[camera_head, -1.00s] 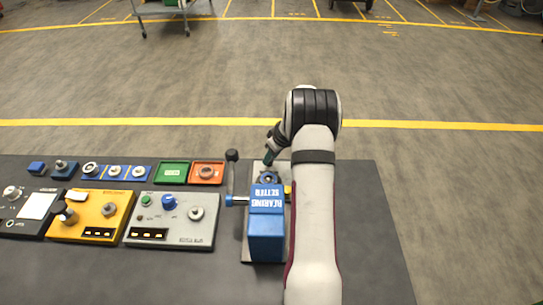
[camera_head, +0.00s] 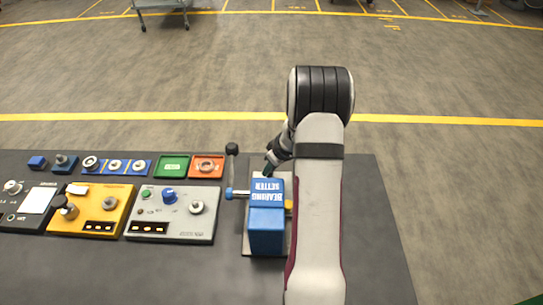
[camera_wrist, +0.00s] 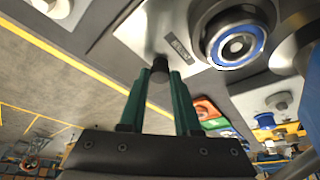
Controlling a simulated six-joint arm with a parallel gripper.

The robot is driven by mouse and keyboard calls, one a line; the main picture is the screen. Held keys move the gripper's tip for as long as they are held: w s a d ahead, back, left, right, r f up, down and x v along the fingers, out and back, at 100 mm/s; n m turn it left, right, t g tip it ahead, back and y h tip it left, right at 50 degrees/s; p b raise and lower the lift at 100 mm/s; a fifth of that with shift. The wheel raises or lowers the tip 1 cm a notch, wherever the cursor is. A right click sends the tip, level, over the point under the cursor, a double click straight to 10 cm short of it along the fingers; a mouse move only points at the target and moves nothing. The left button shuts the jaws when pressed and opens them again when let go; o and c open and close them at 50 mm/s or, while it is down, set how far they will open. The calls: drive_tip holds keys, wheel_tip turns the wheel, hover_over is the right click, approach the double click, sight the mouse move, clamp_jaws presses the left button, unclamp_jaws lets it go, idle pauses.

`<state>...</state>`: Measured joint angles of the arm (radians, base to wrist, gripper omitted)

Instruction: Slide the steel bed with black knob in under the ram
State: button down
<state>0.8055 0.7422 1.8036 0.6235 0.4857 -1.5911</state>
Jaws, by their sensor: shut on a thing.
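The bearing setter (camera_head: 266,215) is a blue press with a lever on its left, standing on a steel base. My gripper (camera_head: 268,172) is at its far end. In the wrist view, my green fingers (camera_wrist: 161,88) are shut on the black knob (camera_wrist: 159,66). The steel bed (camera_wrist: 140,25) lies just past the knob and carries a small label. A round part with a blue ring (camera_wrist: 236,45) sits on it. In the head view the bed's seat is hidden under the blue press head, and I cannot make out the ram's tip.
Left of the press are a grey panel (camera_head: 170,222), a yellow panel (camera_head: 88,222), a green tray (camera_head: 172,167) and an orange tray (camera_head: 207,155). The press lever's black ball (camera_head: 232,149) stands near my gripper. The dark table is clear at right.

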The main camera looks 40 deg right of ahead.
drive_tip(key=shift+s+a, duration=0.15)
drive_tip(key=c, duration=0.6)
unclamp_jaws()
drive_tip(key=shift+r, duration=0.15)
drive_tip(key=v, duration=1.6)
drive_tip(key=w+n+g, duration=0.4)
drive_tip(key=w+n, duration=0.2)
drive_tip(key=w, duration=0.1)
drive_tip(key=shift+g, duration=0.3)
wheel_tip(320, 180, down, 15)
drive_tip(key=shift+f, duration=0.1)
